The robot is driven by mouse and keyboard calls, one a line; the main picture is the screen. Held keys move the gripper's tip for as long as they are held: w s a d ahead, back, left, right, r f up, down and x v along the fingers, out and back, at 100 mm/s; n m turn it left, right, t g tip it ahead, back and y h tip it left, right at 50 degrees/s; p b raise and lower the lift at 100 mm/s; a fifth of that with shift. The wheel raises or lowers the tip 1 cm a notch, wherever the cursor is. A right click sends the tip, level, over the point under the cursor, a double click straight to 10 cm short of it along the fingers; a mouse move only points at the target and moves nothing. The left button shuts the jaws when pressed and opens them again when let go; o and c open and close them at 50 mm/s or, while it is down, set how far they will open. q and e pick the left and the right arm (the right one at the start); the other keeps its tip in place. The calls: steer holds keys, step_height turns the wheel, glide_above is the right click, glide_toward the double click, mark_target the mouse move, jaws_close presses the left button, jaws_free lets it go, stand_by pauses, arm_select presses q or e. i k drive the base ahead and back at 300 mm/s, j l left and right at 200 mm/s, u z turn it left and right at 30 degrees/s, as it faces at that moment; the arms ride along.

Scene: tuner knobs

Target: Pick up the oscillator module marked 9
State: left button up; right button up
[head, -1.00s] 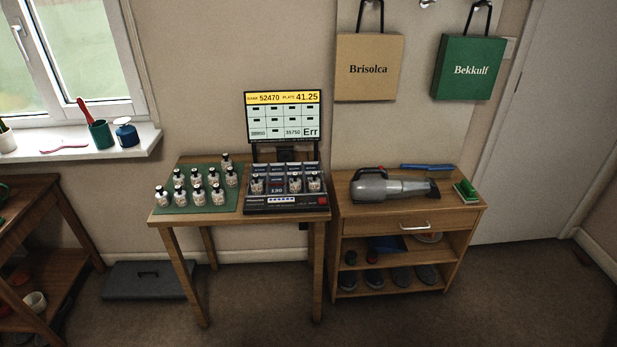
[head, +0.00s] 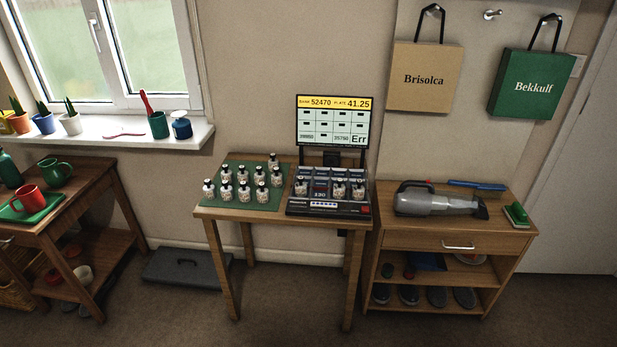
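Several small white oscillator modules with dark tops stand on a green mat (head: 237,201) at the left of a small wooden table (head: 222,214). One module (head: 273,161) stands at the mat's back right corner. More modules, such as one at the left (head: 301,187) and one at the right (head: 357,188), sit in the dark tuner unit (head: 296,207) beside the mat. The markings on the modules are too small to read, so I cannot tell which one is marked 9. Neither of my grippers is in view.
A screen (head: 334,119) reading "Err" stands behind the tuner unit. To the right, a wooden cabinet (head: 420,223) holds a grey hand vacuum (head: 437,201). A shelf (head: 75,209) with a red mug (head: 28,198) stands left. A grey case (head: 186,267) lies on the floor.

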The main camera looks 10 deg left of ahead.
mark_target(357, 192)
steer(key=i+l+u, duration=0.1)
steer(key=l+u, duration=0.2)
steer(key=i+l+u, duration=0.1)
steer(key=l+u, duration=0.55)
steer(key=i+j, duration=0.05)
